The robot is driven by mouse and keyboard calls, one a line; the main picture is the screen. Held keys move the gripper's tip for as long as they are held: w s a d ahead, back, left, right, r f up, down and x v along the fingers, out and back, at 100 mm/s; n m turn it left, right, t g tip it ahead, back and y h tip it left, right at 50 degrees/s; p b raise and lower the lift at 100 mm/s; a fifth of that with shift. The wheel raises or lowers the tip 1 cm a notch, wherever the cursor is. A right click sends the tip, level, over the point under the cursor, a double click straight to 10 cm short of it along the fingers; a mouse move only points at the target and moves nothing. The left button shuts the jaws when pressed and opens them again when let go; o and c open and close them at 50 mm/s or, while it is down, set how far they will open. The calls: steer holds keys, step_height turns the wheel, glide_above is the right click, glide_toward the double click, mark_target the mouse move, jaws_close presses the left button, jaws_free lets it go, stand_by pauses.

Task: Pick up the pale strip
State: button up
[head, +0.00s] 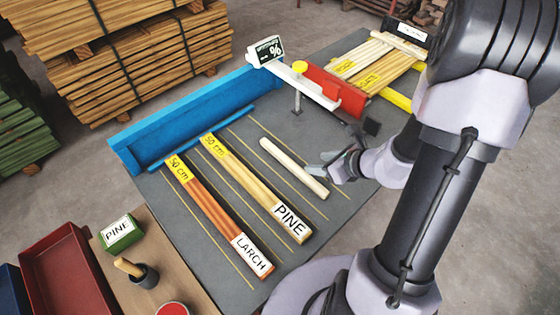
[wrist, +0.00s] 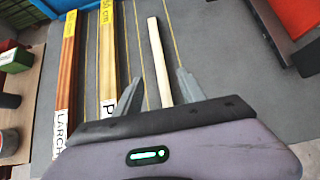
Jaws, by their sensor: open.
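The pale strip (head: 293,167) lies on the grey table to the right of the strip labelled PINE in the head view. In the wrist view the pale strip (wrist: 159,60) runs up the picture, its near end between the fingers. My gripper (head: 328,171) is open at the strip's near right end in the head view. In the wrist view my gripper (wrist: 156,92) has one finger on each side of the strip, with gaps on both sides. I cannot tell how far the fingers are above the table.
Strips labelled PINE (head: 256,187) and LARCH (head: 218,215) lie to the left. A blue fence (head: 190,113) edges the table's far left. Yellow-labelled strips (head: 380,65) lie beyond.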

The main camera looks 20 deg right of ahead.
steer(key=b, duration=0.2)
glide_toward(293, 165)
steer(key=x, duration=0.3)
steer(key=shift+w, duration=0.35)
steer(key=b+x, duration=0.2)
steer(key=x, duration=0.1)
steer(key=b+x, duration=0.1)
steer(key=x, duration=0.1)
steer(key=shift+s+f, duration=0.25)
steer(key=shift+s, duration=0.05)
steer(key=shift+w+a+f, duration=0.1)
steer(key=shift+w, duration=0.2)
steer(key=shift+s, duration=0.1)
steer(key=shift+c, duration=0.7)
jaws_close()
